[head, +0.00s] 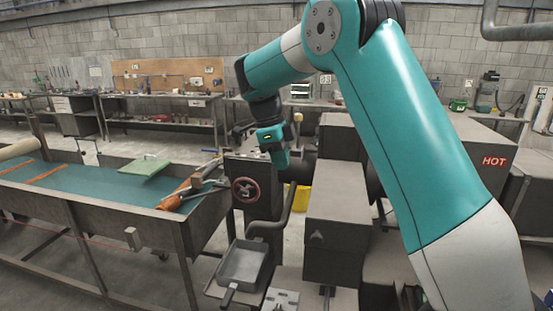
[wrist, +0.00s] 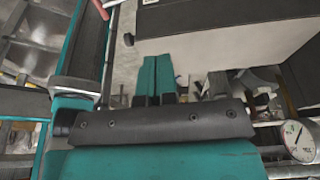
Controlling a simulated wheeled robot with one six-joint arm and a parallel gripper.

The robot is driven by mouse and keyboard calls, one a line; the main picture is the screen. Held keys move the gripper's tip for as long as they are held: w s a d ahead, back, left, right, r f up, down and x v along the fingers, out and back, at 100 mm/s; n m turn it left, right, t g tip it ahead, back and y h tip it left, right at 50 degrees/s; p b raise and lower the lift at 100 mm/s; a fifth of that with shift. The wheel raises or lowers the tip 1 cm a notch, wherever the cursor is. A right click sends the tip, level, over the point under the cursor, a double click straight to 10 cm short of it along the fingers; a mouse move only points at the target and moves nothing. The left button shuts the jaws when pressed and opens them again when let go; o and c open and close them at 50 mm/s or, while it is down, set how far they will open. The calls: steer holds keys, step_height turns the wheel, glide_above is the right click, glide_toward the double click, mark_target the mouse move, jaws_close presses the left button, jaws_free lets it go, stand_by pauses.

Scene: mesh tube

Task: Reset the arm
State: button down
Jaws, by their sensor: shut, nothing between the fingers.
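My arm fills the right half of the head view, in teal and white. It bends over at the top and comes down to my gripper (head: 279,158), which points down above the dark machinery in the middle. In the wrist view my gripper (wrist: 156,80) shows two teal fingers close together, with nothing held between them. A pale grey box-like surface (wrist: 215,42) lies beyond the fingertips. How far the fingertips are from it I cannot tell.
A trough table (head: 120,190) with a green pad (head: 145,166) and tools stands at the left. Dark machine boxes, one marked HOT (head: 493,161), stand at the middle and right. A grey tray (head: 243,264) is below my gripper. A dial gauge (wrist: 299,141) shows in the wrist view.

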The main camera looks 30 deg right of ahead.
steer(key=s+a+f+n+t+y+b, duration=0.1)
steer(key=s+a+f+n+y+b, duration=0.2)
steer(key=s+a+n, duration=0.8)
steer(key=s+a+f+n+t+y+b, duration=0.1)
steer(key=s+a+f+n+y+b, duration=0.2)
steer(key=s+n, duration=1.5)
steer(key=a+f+n+b, duration=0.1)
steer(key=a+n+b, duration=0.2)
steer(key=a+n, duration=0.2)
steer(key=shift+a+f, duration=0.3)
steer(key=shift+a, duration=1.05)
